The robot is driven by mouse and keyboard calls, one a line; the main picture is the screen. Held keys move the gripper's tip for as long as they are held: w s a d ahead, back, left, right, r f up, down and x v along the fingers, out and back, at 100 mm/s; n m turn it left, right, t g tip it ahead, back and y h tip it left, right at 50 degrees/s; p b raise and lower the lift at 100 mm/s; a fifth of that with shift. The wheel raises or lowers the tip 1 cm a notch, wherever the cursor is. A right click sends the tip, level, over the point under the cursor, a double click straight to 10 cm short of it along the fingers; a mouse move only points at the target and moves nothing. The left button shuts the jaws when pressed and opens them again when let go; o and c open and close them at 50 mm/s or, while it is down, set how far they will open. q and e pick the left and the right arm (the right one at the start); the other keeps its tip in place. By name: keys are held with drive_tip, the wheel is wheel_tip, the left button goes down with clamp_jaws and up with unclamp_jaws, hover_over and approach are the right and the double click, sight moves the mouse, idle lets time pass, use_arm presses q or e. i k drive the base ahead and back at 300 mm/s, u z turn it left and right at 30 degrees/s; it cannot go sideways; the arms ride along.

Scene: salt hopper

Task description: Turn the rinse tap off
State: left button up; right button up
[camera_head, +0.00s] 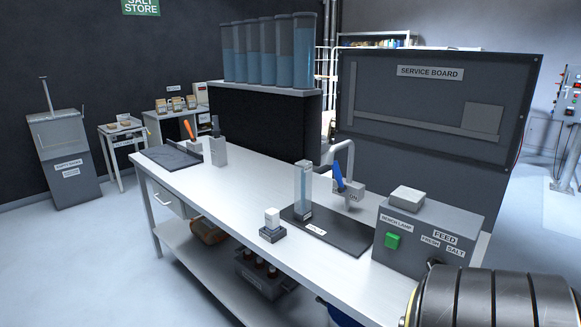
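The tap (348,190) is a grey block on the bench with a curved grey spout arching up behind it. A blue lever (339,174) on it stands nearly upright, leaning a little left at its top. A small label on its front seems to read ON. A tall clear container (303,188) with bluish contents stands just left of the tap on a dark mat (350,237). Whether water runs from the spout is too small to tell. Neither of my grippers is in view.
A grey control box (415,247) with a green button (392,241) stands right of the mat. A small block with a white top (272,224) sits in front. An orange-handled item (188,129) is at the bench's far left. The bench middle (245,190) is clear.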

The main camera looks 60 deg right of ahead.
sight(336, 172)
drive_tip(key=z, duration=0.05)
drive_tip(key=i, duration=2)
drive_tip(key=z, duration=1.5)
drive_tip(key=i, duration=1)
drive_tip(key=z, duration=1.05)
